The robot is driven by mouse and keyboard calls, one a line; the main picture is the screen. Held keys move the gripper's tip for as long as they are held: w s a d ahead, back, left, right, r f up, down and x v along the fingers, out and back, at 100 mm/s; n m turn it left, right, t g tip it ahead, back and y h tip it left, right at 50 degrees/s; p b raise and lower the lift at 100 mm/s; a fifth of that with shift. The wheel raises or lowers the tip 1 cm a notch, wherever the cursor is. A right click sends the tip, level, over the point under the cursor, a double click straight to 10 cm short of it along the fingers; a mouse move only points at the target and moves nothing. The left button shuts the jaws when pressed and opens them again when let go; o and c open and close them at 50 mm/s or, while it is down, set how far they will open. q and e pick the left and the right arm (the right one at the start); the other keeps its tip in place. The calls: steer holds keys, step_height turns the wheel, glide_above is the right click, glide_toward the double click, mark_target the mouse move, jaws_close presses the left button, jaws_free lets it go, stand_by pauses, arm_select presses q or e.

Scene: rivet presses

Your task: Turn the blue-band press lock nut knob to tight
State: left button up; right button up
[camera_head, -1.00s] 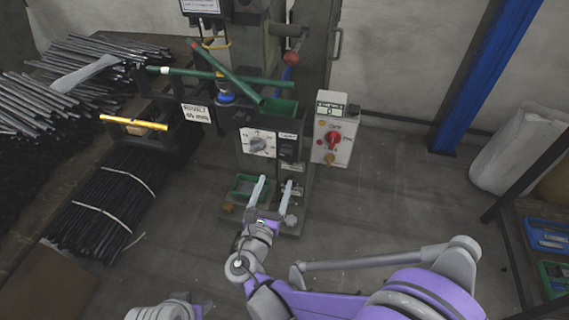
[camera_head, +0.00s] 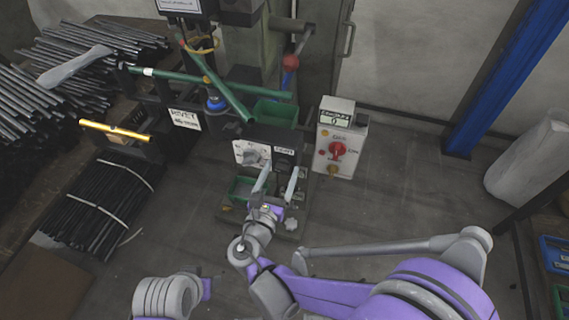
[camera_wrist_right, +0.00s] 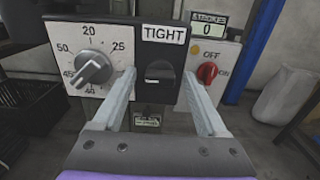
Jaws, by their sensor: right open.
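The blue-band press shows in the head view with its blue band (camera_head: 216,103) near a green tube. In the right wrist view, a TIGHT label (camera_wrist_right: 164,34) sits above a dark round knob or recess (camera_wrist_right: 159,70) on the black panel; its turn is hard to read. To its left is a white dial plate with a grey knob (camera_wrist_right: 92,68). My right gripper (camera_head: 276,182) is open before the panel. In the wrist view its fingertips (camera_wrist_right: 158,78) appear on either side of the dark knob; contact cannot be told.
A grey control box with a red switch (camera_head: 337,150) stands right of the panel, and a counter (camera_wrist_right: 208,25) on top reads 0. A green bin (camera_head: 238,190) lies below. Black rod bundles (camera_head: 105,200) are at left.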

steer(key=shift+s, duration=0.15)
steer(key=shift+c, duration=0.3)
jaws_close()
steer(key=shift+r+m, duration=0.1)
steer(key=shift+m, duration=0.3)
steer(key=m, duration=0.3)
steer(key=shift+m+p, duration=0.3)
steer(key=shift+m, duration=0.1)
steer(key=m, duration=0.4)
steer(key=m+p, duration=0.1)
steer(key=m, duration=0.8)
steer(key=shift+m, duration=0.3)
